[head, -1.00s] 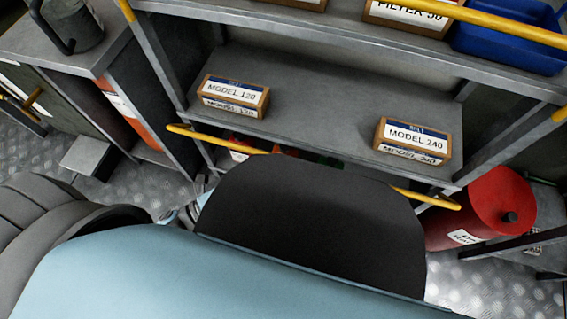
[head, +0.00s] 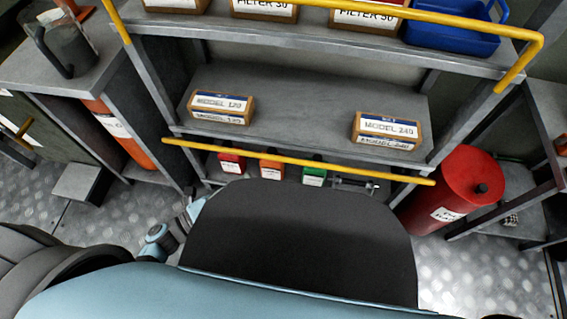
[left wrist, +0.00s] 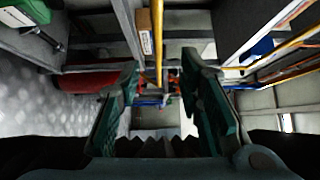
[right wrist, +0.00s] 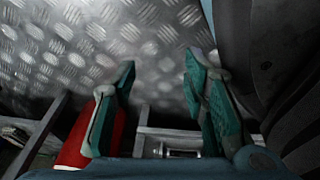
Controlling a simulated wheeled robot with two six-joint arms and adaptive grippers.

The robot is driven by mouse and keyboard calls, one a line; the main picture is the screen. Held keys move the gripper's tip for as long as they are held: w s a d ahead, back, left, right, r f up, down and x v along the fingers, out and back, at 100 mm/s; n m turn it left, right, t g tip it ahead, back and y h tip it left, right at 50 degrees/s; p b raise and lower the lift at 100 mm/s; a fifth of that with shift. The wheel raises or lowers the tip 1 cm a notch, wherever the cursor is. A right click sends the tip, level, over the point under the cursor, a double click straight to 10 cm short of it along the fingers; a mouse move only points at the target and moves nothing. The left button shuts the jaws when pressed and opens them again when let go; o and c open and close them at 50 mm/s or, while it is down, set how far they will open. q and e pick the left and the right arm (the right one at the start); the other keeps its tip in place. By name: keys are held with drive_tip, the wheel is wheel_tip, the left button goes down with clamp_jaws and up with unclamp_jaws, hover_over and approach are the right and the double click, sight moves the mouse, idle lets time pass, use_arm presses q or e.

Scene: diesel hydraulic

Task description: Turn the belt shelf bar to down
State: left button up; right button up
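The belt shelf (head: 300,110) holds a MODEL 120 box (head: 220,107) and a MODEL 240 box (head: 387,130) in the head view. Its yellow bar (head: 300,161) runs across the front, slightly below the shelf's front edge. In the left wrist view a yellow bar (left wrist: 158,35) runs lengthwise between the fingers of my left gripper (left wrist: 160,70), which is open. Whether the fingers touch the bar cannot be told. My right gripper (right wrist: 160,75) is open and empty, with metal floor beyond it. Both grippers are hidden in the head view.
An upper shelf with another yellow bar (head: 430,17) holds filter boxes and a blue bin (head: 450,35). Red, orange and green packs (head: 271,167) stand below the belt shelf. A red cylinder (head: 465,185) stands at right, a grey bench (head: 55,65) at left.

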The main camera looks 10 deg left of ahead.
sight(290, 159)
use_arm(q)
drive_tip(key=x, duration=0.6)
drive_tip(key=b+x, duration=0.1)
drive_tip(key=x, duration=0.6)
drive_tip(key=shift+a+f, duration=0.15)
drive_tip(key=shift+f, duration=0.1)
drive_tip(key=shift+w+d, duration=0.35)
drive_tip(key=shift+w, duration=0.1)
clamp_jaws()
drive_tip(key=shift+a, duration=0.25)
drive_tip(key=shift+s+d, duration=0.1)
drive_tip(key=shift+d, duration=0.05)
use_arm(e)
drive_tip(key=shift+w+a+f, duration=0.2)
drive_tip(key=shift+w+a, duration=0.1)
drive_tip(key=shift+w, duration=0.3)
drive_tip(key=shift+w+a+f, duration=0.2)
drive_tip(key=shift+w+a, duration=0.05)
drive_tip(key=shift+w, duration=0.3)
